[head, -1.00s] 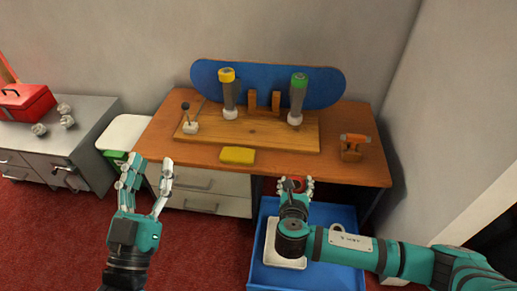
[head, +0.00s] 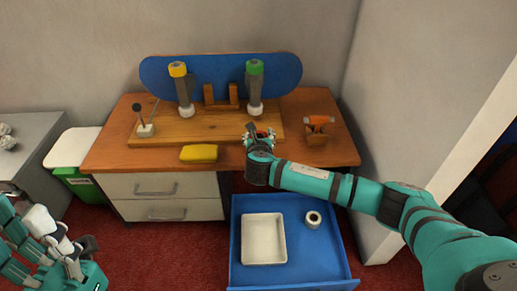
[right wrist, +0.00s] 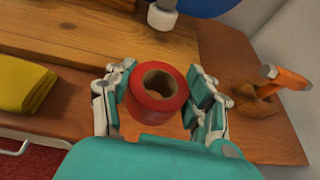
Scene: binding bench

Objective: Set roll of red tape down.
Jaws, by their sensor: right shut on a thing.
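The roll of red tape (right wrist: 152,108) sits between the fingers of my right gripper (right wrist: 160,98), which is shut on it, in the right wrist view. In the head view the right gripper (head: 260,137) is over the front part of the wooden desk (head: 240,160), by the front right of the wooden board (head: 215,125). The roll is mostly hidden there. I cannot tell whether it touches the desk top. My left gripper (head: 62,250) is at the lower left of the head view, partly cut off, and its opening is unclear.
A yellow cloth-like block (head: 199,153) lies left of the right gripper, and an orange tool on a stand (head: 318,128) is to its right. Yellow-topped (head: 180,85) and green-topped (head: 255,85) cylinders stand on the board.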

